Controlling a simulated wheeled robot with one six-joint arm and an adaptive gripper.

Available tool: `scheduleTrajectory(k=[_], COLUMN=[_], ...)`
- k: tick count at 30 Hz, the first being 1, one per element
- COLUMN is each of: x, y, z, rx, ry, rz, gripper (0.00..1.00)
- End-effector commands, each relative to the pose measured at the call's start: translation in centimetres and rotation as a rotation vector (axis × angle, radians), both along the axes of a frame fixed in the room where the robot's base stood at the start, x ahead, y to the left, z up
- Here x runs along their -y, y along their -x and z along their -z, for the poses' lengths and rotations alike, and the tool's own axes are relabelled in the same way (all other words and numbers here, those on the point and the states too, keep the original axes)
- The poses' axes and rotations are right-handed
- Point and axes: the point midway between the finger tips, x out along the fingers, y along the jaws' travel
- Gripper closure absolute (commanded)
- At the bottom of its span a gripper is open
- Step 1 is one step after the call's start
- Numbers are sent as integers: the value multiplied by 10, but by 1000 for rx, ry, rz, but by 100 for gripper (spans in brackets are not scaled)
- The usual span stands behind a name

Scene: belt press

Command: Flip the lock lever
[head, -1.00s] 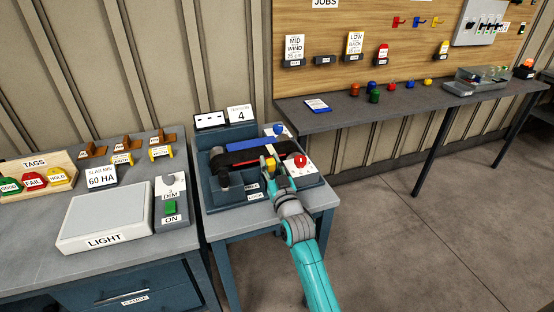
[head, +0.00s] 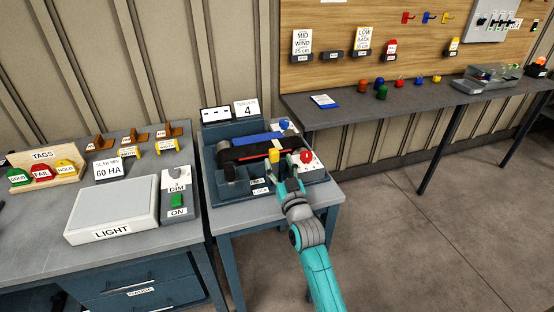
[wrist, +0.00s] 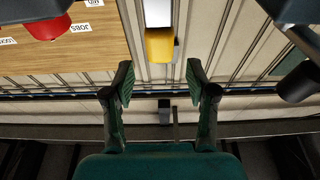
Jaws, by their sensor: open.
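The belt press (head: 222,188) stands on a small blue-legged table, with a LOCK label (head: 260,191) low on its front. A yellow-ended lever (head: 274,155), apparently the lock lever, stands at the press's right half. In the wrist view its yellow end (wrist: 159,45) hangs from a white strip, just beyond and between the fingertips. My gripper (head: 288,163) is open and empty at the press's front right, close to the yellow end. In the wrist view the gripper (wrist: 159,75) shows both fingers apart with nothing between them. My gripper hides part of the lever's base.
A red knob (head: 306,156) is close on the right of my gripper. A blue knob (head: 283,125) is behind, and a dark post (head: 228,168) is at left. A red-striped black belt (head: 250,155) lies across the press. Floor at right is clear.

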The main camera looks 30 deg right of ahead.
Motion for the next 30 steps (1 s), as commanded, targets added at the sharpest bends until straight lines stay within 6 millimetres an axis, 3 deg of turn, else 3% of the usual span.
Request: scheduleTrajectory(k=[9, 15, 21, 30], x=[-17, -25, -28, -29], y=[60, 87, 99, 101], z=[1, 1, 0, 0], rx=[-2, -2, -1, -1], ry=[-1, -1, 0, 0], rz=[0, 0, 0, 0], gripper=[43, 43, 43, 43])
